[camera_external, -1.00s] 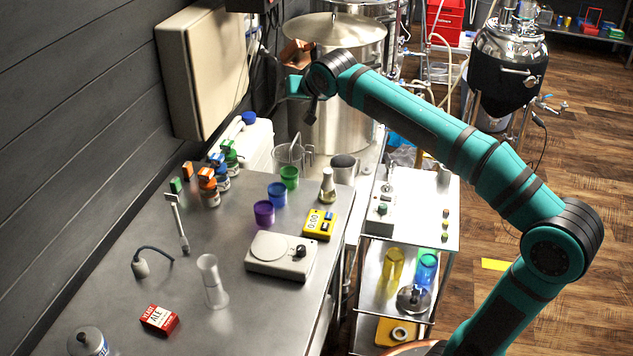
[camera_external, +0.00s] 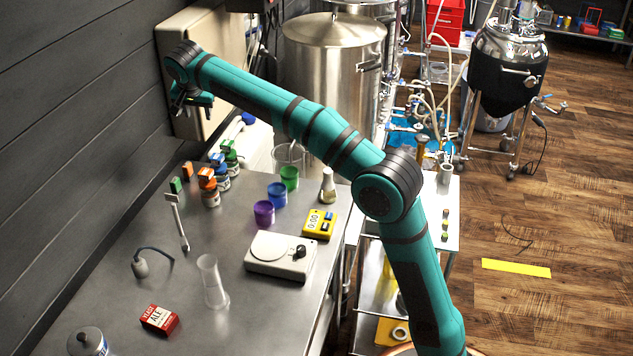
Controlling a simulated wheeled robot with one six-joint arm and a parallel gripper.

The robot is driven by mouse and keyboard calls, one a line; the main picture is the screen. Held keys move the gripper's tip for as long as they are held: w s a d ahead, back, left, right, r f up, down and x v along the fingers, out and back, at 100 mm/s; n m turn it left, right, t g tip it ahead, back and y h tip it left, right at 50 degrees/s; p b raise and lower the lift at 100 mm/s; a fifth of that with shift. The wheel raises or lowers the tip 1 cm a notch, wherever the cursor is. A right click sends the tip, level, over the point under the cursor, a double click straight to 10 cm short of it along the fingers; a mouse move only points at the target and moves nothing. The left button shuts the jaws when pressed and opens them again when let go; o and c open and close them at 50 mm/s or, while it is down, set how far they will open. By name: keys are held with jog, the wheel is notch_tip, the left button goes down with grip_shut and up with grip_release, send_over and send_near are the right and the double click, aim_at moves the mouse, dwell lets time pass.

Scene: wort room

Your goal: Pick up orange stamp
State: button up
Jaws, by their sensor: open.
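Small orange blocks stand near the wall at the back of the steel bench: one orange block (camera_external: 187,168) at the left, and another orange block (camera_external: 206,172) just above an orange-capped bottle (camera_external: 210,193). I cannot tell for sure which is the orange stamp; they are small and have green and blue blocks close by. My gripper (camera_external: 184,108) is open and appears empty. It hangs in front of the beige wall box, above the blocks in the picture and apart from them. Its fingers are small and dark here.
A green block (camera_external: 176,185) and a blue block (camera_external: 217,159) flank the orange ones. A green-capped bottle (camera_external: 230,158), coloured cups (camera_external: 277,194), a white scale (camera_external: 281,256) and a yellow timer (camera_external: 319,224) share the bench. The beige wall box (camera_external: 222,60) is close behind my gripper.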

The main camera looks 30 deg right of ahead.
jog(key=m+g+h, duration=0.1)
jog(key=m+g, duration=0.1)
send_over(186, 165)
jog(key=s+a, duration=0.4)
notch_tip(186, 165, down, 6)
jog(key=shift+h, duration=0.3)
jog(key=x, duration=1.2)
jog(key=shift+w+a+f, duration=0.15)
jog(key=shift+a+f, duration=0.05)
jog(key=shift+a, duration=0.2)
jog(key=shift+x, duration=2.7)
jog(key=shift+d, duration=0.2)
grip_shut()
